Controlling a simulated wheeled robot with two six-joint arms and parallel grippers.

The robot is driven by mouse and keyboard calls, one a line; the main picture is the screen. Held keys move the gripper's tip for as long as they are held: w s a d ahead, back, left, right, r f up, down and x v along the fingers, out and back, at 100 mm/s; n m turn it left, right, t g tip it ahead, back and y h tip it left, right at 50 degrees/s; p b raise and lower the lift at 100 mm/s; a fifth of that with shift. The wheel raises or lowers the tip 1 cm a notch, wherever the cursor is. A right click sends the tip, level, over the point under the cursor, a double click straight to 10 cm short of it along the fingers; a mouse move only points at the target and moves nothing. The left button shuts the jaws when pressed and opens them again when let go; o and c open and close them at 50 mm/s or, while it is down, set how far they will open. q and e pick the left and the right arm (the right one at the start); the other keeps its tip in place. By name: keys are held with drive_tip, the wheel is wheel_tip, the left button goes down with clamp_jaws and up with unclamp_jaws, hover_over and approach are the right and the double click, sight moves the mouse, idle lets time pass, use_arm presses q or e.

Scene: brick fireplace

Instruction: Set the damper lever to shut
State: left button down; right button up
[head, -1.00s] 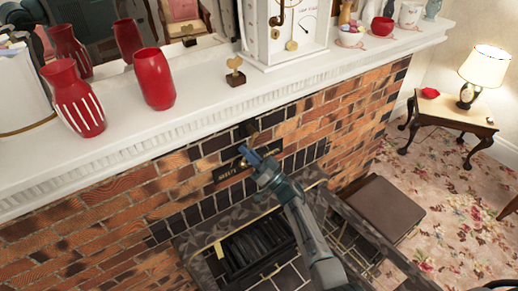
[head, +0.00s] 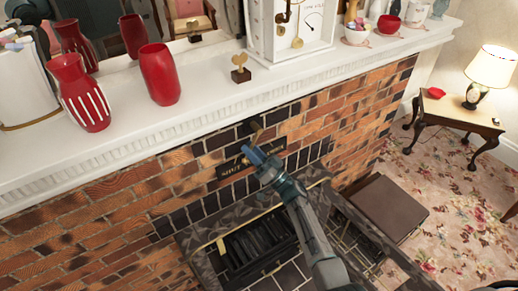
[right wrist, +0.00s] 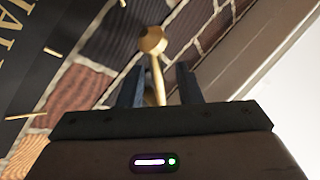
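The damper lever, brass with a round knob (right wrist: 152,40), shows in the right wrist view with its shaft running down between my two finger tips. My right gripper (right wrist: 160,87) is open around the shaft, with a gap visible beside it. In the head view my right gripper (head: 254,156) is in front of the brick fireplace, just below a brass piece (head: 256,125) on the bricks. It partly covers a dark plate (head: 232,171) with gold lettering, only partly readable. The lever's exact setting cannot be told. My left gripper is not in view.
The white mantel (head: 190,121) above holds red vases (head: 160,75), a small heart ornament (head: 240,70) and a white clock-like case (head: 290,30). Below is the dark firebox (head: 258,250). A brown box (head: 385,208) and a lamp table (head: 455,113) stand at right.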

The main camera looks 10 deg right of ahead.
drive_tip(key=b+v, duration=0.3)
drive_tip(key=v, duration=0.7)
drive_tip(key=shift+b, duration=0.3)
drive_tip(key=shift+s+d, duration=0.1)
drive_tip(key=shift+s, duration=0.05)
